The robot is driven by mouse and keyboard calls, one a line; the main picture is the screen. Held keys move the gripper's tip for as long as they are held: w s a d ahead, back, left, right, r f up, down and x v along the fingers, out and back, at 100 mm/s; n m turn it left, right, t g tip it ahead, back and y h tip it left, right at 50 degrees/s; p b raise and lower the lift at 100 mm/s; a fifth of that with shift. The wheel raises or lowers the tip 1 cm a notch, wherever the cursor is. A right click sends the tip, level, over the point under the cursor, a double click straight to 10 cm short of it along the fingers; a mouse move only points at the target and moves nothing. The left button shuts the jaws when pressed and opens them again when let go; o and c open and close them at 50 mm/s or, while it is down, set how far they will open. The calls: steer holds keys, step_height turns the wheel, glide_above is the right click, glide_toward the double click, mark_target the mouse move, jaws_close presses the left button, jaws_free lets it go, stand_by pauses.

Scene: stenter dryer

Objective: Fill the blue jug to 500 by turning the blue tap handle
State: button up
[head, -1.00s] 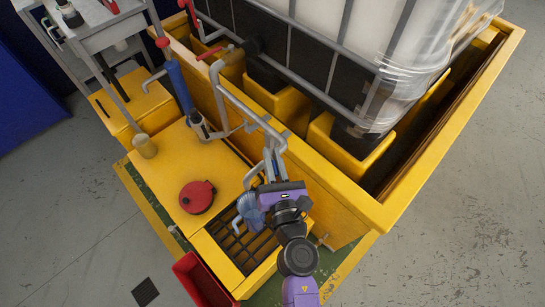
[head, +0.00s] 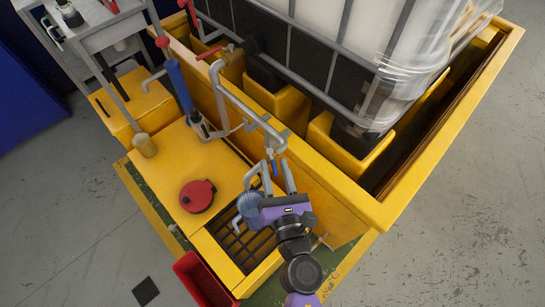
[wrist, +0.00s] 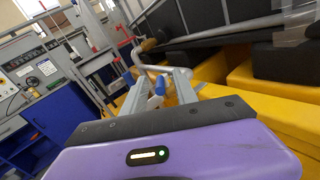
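The blue tap handle (head: 275,168) shows as a small blue piece by the end of the grey pipe. My gripper (head: 278,172) is open, with one finger on each side of the handle; I cannot tell whether either finger touches it. In the wrist view the handle (wrist: 160,86) appears between the two grey fingertips (wrist: 159,80). The translucent blue jug (head: 247,207) stands over the dark grate, just left of my gripper and partly hidden by it. Its scale and water level cannot be read.
A red lidded container (head: 197,196) sits on the yellow platform (head: 170,170). The grey pipe (head: 232,100) runs along the yellow bund wall (head: 330,185) beside my gripper. A red bin (head: 200,282) stands at the front. A caged white tank (head: 400,30) fills the back.

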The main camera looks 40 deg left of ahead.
steer(key=shift+v, duration=2.2)
stand_by(1.3)
steer(key=shift+x, duration=1.9)
jaws_close()
stand_by(1.0)
